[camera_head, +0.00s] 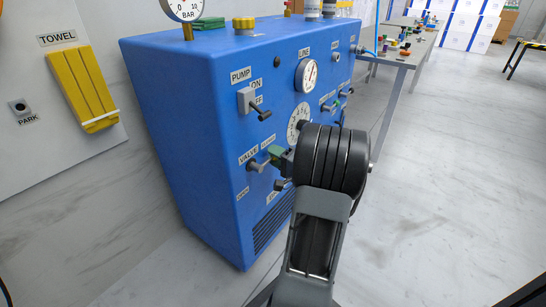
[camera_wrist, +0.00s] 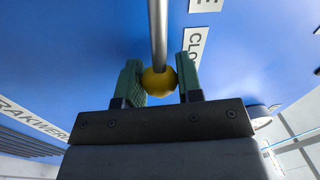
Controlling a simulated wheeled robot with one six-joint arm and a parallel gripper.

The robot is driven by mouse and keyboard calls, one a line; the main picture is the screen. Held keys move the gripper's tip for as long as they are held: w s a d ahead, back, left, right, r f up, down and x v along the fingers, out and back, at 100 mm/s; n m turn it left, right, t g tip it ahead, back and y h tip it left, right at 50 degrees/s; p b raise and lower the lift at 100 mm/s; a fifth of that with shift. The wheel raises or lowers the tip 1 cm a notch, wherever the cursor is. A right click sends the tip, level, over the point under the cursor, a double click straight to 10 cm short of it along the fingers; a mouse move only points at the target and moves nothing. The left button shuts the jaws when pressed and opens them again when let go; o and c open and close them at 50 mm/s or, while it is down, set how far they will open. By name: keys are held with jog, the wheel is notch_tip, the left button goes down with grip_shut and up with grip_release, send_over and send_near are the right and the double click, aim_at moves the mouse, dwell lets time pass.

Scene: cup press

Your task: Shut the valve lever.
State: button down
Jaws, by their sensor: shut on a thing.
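The valve lever (camera_head: 259,164) sits on the front of the blue machine, beside the VALVE label (camera_head: 248,156). In the wrist view it is a metal rod (camera_wrist: 158,35) ending in a yellow ball knob (camera_wrist: 158,84). My gripper (camera_head: 278,155) is at the lever's end, and its green finger pads (camera_wrist: 160,76) are shut on the knob, one on each side. A CLOSED label lies near the lever in the head view (camera_head: 268,141) and is partly visible in the wrist view (camera_wrist: 194,48). My wrist hides some of the panel to the right.
The blue machine (camera_head: 170,130) carries a pump switch (camera_head: 247,100), a dial (camera_head: 298,124), a gauge (camera_head: 307,75) and other small levers close to my gripper. The floor (camera_head: 440,200) at right is clear.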

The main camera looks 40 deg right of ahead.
jog(key=shift+a, duration=0.1)
jog(key=c, duration=0.8)
grip_release()
jog(key=shift+p+v, duration=1.7)
jog(key=shift+v, duration=5.2)
jog(key=shift+f, duration=0.1)
